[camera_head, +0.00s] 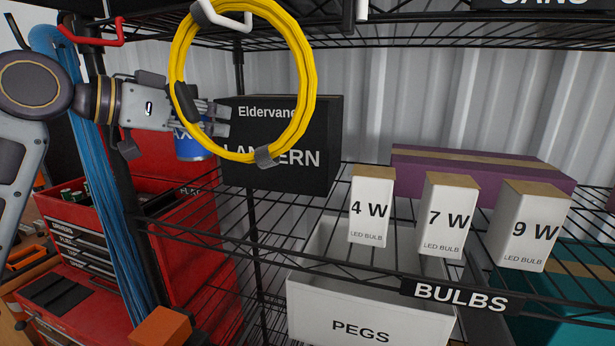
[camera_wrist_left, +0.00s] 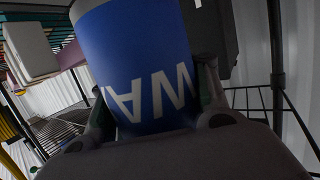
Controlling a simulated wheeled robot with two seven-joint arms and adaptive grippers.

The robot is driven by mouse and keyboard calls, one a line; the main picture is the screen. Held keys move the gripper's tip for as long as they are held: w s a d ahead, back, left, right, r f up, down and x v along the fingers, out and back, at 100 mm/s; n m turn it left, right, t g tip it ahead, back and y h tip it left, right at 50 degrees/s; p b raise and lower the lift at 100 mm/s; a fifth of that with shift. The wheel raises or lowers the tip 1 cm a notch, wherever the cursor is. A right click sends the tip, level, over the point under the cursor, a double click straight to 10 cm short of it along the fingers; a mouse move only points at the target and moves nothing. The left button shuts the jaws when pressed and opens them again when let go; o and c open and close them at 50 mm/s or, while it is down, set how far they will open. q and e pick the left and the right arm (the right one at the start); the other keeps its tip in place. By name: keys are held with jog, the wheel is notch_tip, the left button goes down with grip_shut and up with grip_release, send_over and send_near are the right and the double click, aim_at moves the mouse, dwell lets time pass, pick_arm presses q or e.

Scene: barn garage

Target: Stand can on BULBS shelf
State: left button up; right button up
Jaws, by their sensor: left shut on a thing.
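A blue can (camera_head: 190,146) with white letters is held in my left gripper (camera_head: 215,118), at the left end of the shelving and partly behind a hanging yellow cable coil. In the left wrist view the can (camera_wrist_left: 145,70) fills the middle, between the fingers, its letters upside down in that picture. The wire shelf with the BULBS label (camera_head: 461,296) carries white 4 W, 7 W and 9 W boxes on its front right part. My right gripper is not seen.
The yellow cable coil (camera_head: 307,75) hangs from the upper shelf near my left gripper. The 4 W box (camera_head: 371,208), 7 W box (camera_head: 445,218) and 9 W box (camera_head: 531,228) stand in a row. A purple box (camera_head: 480,172) lies behind them. A white PEGS bin (camera_head: 365,320) sits below.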

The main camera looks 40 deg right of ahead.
pick_arm(q)
notch_tip(320, 180, down, 6)
jog(key=shift+a+r+p, duration=0.1)
jog(key=shift+p, duration=0.25)
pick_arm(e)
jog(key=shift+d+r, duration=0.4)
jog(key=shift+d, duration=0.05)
pick_arm(q)
jog(key=shift+f, duration=0.7)
jog(key=shift+f+p, duration=0.3)
jog(key=shift+f, duration=1.05)
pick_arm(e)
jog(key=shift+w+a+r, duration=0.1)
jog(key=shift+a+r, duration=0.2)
pick_arm(q)
jog(key=shift+f, duration=0.1)
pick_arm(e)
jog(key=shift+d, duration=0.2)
pick_arm(q)
jog(key=o, duration=1.4)
